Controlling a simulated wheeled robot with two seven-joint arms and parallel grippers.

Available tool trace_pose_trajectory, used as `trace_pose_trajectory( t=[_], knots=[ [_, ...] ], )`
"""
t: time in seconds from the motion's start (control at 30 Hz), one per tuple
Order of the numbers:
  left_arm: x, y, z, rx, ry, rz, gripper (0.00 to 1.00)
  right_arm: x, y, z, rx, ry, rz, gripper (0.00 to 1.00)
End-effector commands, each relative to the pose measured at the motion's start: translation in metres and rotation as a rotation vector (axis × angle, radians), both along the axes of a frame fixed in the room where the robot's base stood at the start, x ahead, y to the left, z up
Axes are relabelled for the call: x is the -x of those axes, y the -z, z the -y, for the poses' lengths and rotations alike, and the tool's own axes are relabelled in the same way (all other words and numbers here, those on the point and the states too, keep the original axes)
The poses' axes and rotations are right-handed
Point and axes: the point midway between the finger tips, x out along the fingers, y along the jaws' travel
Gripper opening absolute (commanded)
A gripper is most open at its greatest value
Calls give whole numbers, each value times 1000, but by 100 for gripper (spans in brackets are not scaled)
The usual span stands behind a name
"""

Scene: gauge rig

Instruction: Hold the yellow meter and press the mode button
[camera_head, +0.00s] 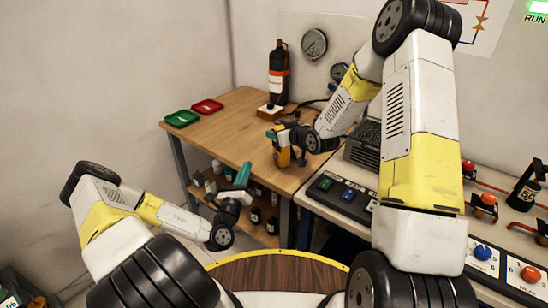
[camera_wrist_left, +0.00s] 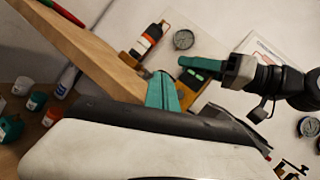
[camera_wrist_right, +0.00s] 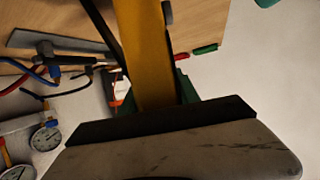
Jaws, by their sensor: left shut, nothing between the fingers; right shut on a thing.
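The yellow meter (camera_head: 283,157) is above the wooden table, in the grasp of my right gripper (camera_head: 277,136). In the right wrist view the meter (camera_wrist_right: 144,50) is large and close, with a green finger (camera_wrist_right: 186,88) beside it. My left gripper (camera_head: 244,172) is shut and empty, lower and to the left of the meter, near the table's front edge. In the left wrist view its green fingers (camera_wrist_left: 163,90) are together, and the yellow meter (camera_wrist_left: 195,99) shows partly behind, under the right gripper (camera_wrist_left: 203,65). I cannot make out the mode button in any view.
The wooden table (camera_head: 225,135) holds a green tray (camera_head: 182,118), a red tray (camera_head: 207,106) and a dark bottle with an orange band (camera_head: 278,72). Bottles stand on a shelf below. A panel with coloured buttons (camera_head: 345,193) is to the right. The table's middle is clear.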

Motion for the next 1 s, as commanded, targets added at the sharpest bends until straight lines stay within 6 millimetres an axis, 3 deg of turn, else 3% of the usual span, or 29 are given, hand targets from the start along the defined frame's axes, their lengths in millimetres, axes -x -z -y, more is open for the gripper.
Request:
trace_pose_trajectory(
  t=[0.3,0.5,1.0],
  knots=[
    [-24,0,39,1,1,0,0,0,0,0,-1,0,1,0],
    [-35,0,55,1,0,0,0,0,0,0,-1,0,1,0],
    [-39,0,61,0,0,0,0,0,0,0,-1,0,1,0]
  ],
)
